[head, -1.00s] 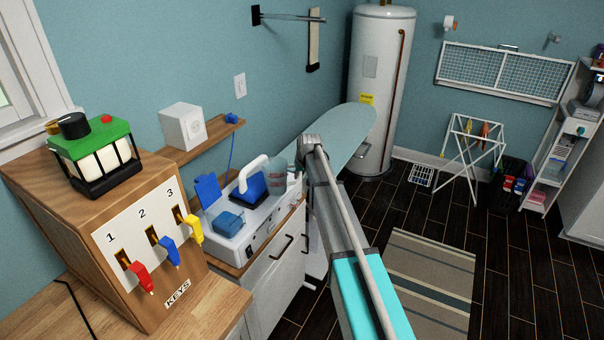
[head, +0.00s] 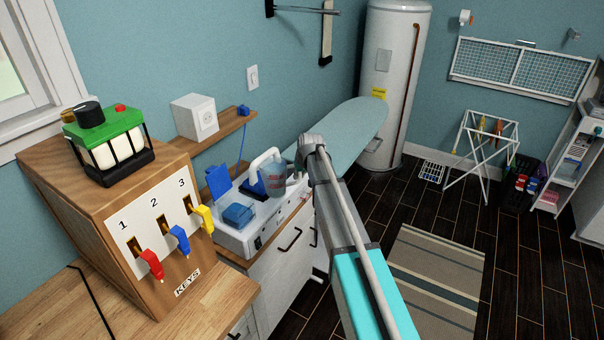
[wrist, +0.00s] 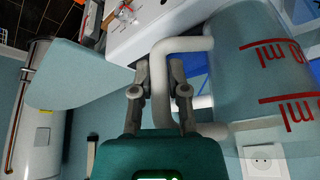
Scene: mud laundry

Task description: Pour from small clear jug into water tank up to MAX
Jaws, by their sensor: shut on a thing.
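The small clear jug (head: 273,179) hangs by its handle (wrist: 160,85) from my gripper (wrist: 160,88), whose fingers are shut on the pale handle. Red ml marks show on the jug wall in the wrist view (wrist: 275,85). The jug looks roughly upright, over the far part of a white appliance (head: 235,240). My gripper's fingertips are mostly hidden in the head view. The appliance carries a raised blue flap (head: 218,180) and a blue box-like part (head: 238,215); I cannot tell which is the water tank. No MAX mark is readable, nor any water level in the jug.
A white curved handle (head: 262,158) on a blue part stands by the jug. A wooden key box (head: 130,220) stands front left, a shelf with a white socket box (head: 195,117) behind. An ironing board (head: 350,135) lies beyond my arm. The striped rug (head: 430,275) is clear.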

